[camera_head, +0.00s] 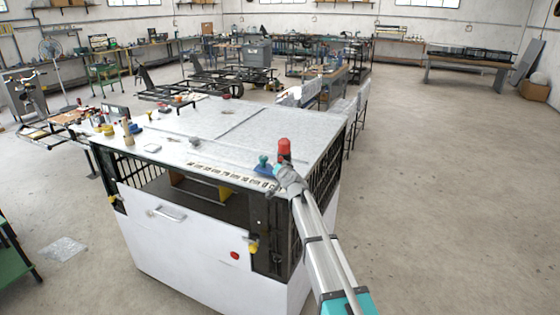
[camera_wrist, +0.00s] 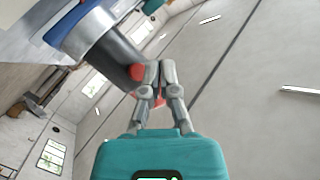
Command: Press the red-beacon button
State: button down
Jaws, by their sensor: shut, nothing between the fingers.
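The red beacon (camera_head: 285,147) stands upright on a dark base at the near right corner of the white-topped machine (camera_head: 215,125). My gripper (camera_head: 281,174) is at that corner, just below the beacon in the picture. In the wrist view my gripper (camera_wrist: 160,66) is shut and empty. A grey cylinder (camera_wrist: 115,52) with a blue band and a small red end (camera_wrist: 137,72) lies beside the fingertips there, close to or touching them. More red shows between the fingers. I cannot tell which red part is the button.
A blue base with a green knob (camera_head: 264,161) stands left of the beacon. A red round part (camera_head: 235,255) and a yellow part (camera_head: 252,246) sit on the machine's front. Small tools lie on its top left. Open floor (camera_head: 440,190) lies to the right.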

jog(key=s, duration=0.1)
jog(key=s+a, duration=0.1)
jog(key=s, duration=0.1)
jog(key=shift+s, duration=0.15)
dwell(0.5)
jog(key=s+d+f+g+h+b, duration=0.2)
jog(key=s+d+f+g, duration=0.3)
jog(key=s, duration=0.7)
jog(key=s+d+f+n+g+h+b, duration=0.1)
jog(key=s+d+f+g, duration=0.4)
jog(key=s+d+f, duration=0.5)
jog(key=s+d+f+n+g+h+b, duration=0.1)
jog(key=s+d+f+g+h+b, duration=0.3)
jog(key=s+d+f, duration=0.4)
jog(key=s+d, duration=0.6)
jog(key=s, duration=0.2)
jog(key=shift+s+g, duration=0.25)
jog(key=shift+g, duration=0.15)
